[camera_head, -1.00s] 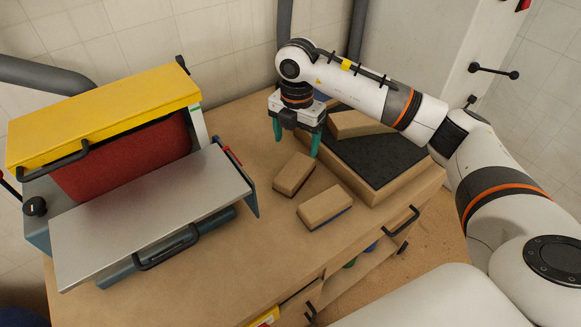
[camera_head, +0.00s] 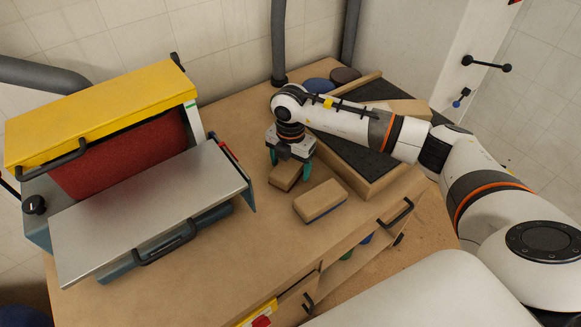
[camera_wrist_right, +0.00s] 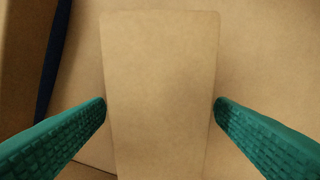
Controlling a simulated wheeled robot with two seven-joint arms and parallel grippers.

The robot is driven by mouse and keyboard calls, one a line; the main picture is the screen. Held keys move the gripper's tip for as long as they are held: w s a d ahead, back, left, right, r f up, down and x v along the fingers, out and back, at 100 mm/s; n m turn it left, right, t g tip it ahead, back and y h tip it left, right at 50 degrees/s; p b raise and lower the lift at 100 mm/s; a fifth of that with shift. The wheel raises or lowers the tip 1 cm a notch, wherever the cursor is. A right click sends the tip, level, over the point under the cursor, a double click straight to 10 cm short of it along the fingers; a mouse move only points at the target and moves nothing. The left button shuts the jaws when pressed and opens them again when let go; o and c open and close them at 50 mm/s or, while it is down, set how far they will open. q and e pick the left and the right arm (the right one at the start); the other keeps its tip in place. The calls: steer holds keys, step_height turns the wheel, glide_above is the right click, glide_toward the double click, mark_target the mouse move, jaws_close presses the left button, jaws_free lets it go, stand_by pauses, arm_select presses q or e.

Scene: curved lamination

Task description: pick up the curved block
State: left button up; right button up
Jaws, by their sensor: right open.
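A tan wooden block (camera_head: 283,178) lies on the workbench under my right gripper (camera_head: 290,166). The gripper points down and is open, with its green fingers on either side of this block. In the right wrist view the block (camera_wrist_right: 160,90) fills the middle between the two fingertips (camera_wrist_right: 161,104); whether they touch it I cannot tell. A second tan block (camera_head: 320,199) with a blue lower edge lies just to the right, apart from the first. The curve of either block is hard to make out. My left gripper is not in view.
A sander-like machine with a yellow cover (camera_head: 100,105), red drum and grey metal table (camera_head: 150,210) stands at left. A dark-topped wooden tray (camera_head: 348,160) holding another block (camera_head: 408,108) is at right. Blue and brown discs (camera_head: 318,86) lie behind.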

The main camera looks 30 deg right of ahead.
mark_target(290, 164)
steer(key=shift+f, duration=0.2)
stand_by(0.5)
steer(key=c, duration=1.2)
step_height(290, 164, up, 10)
steer(key=shift+r, duration=0.25)
steer(key=shift+c, duration=0.3)
